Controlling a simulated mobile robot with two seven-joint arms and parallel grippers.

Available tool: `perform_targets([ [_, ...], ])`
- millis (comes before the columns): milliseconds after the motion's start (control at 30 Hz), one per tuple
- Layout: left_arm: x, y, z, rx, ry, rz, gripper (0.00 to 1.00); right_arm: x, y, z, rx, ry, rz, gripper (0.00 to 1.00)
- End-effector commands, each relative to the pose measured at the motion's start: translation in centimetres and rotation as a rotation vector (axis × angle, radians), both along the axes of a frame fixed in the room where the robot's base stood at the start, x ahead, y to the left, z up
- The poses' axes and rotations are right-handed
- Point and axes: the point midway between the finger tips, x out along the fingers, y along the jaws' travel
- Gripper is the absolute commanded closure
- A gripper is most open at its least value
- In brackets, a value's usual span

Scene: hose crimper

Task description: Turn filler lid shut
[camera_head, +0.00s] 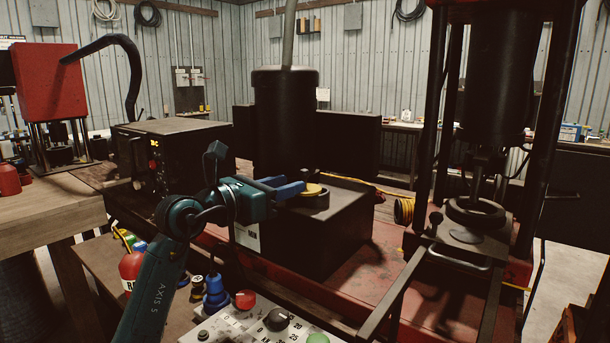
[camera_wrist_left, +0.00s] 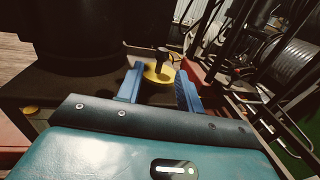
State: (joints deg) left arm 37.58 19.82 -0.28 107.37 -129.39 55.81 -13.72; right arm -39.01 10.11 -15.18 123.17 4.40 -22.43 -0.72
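The filler lid (camera_head: 313,190) is a yellow round cap on top of the dark tank box (camera_head: 330,235), in the middle of the head view. In the left wrist view the yellow lid (camera_wrist_left: 158,75) has a dark upright knob on it. My left gripper (camera_head: 296,187) comes in from the left, just beside the lid. In the left wrist view its two blue fingers (camera_wrist_left: 158,88) stand apart, with the lid beyond and between their tips. I cannot tell whether either finger touches the lid. My right gripper is in neither view.
A dark control unit (camera_head: 165,150) is at left. A red-based press with black posts (camera_head: 480,215) stands at right. A button panel (camera_head: 255,325) is in front. The red bench top (camera_head: 385,270) is clear right of the box.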

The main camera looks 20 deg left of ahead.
Motion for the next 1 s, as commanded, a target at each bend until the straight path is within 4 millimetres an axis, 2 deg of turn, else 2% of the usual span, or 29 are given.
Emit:
perform_targets([
  [100, 2.1, -1.3, 0.2, -0.003, 0.002, -0.003, 0.64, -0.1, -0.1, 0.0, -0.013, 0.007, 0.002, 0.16],
  [300, 4.2, -2.4, 0.1, -0.001, 0.0, -0.002, 0.64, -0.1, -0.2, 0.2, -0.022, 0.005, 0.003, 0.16],
  [700, 4.8, -2.8, 0.0, 0.0, 0.0, -0.001, 0.64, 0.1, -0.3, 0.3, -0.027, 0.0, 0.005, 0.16],
  [1000, 4.8, -2.7, 0.0, 0.0, 0.0, -0.001, 0.88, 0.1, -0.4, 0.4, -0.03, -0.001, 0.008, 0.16],
])
